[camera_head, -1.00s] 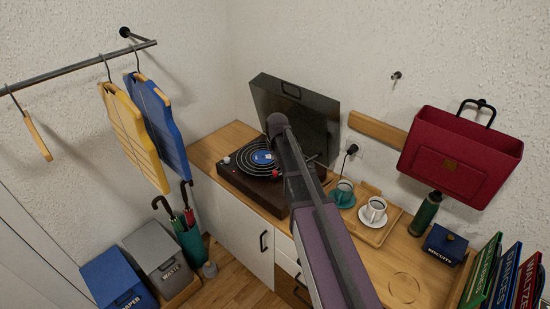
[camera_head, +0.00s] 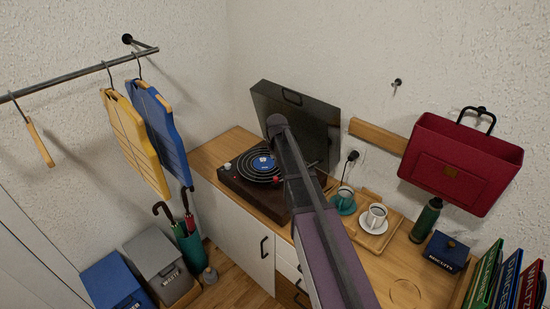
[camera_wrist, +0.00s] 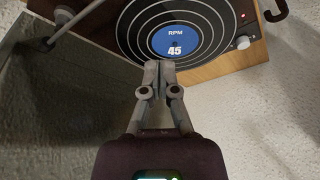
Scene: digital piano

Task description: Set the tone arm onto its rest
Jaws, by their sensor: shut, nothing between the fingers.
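The record player (camera_head: 240,185) is a dark brown box on the cabinet with its black lid (camera_head: 297,117) raised. Its black platter (camera_wrist: 135,38) has white rings and a blue "45 RPM" label (camera_wrist: 175,40). A thin grey rod (camera_wrist: 82,18) at the left of the wrist view looks like the tone arm; its front end is out of frame. In the head view a small red piece (camera_head: 276,180) shows by the platter, and my arm hides much of the deck's right side. My gripper (camera_wrist: 150,92) is shut and empty, its tips appearing just below the label, apart from the rod.
A white knob (camera_wrist: 242,43) and a red light (camera_wrist: 245,16) sit at the deck's corner. Right of the player, a wooden tray (camera_head: 375,239) holds a green cup (camera_head: 344,197) and a white cup (camera_head: 376,216). A green bottle (camera_head: 426,219) stands beyond. The raised lid stands behind the deck.

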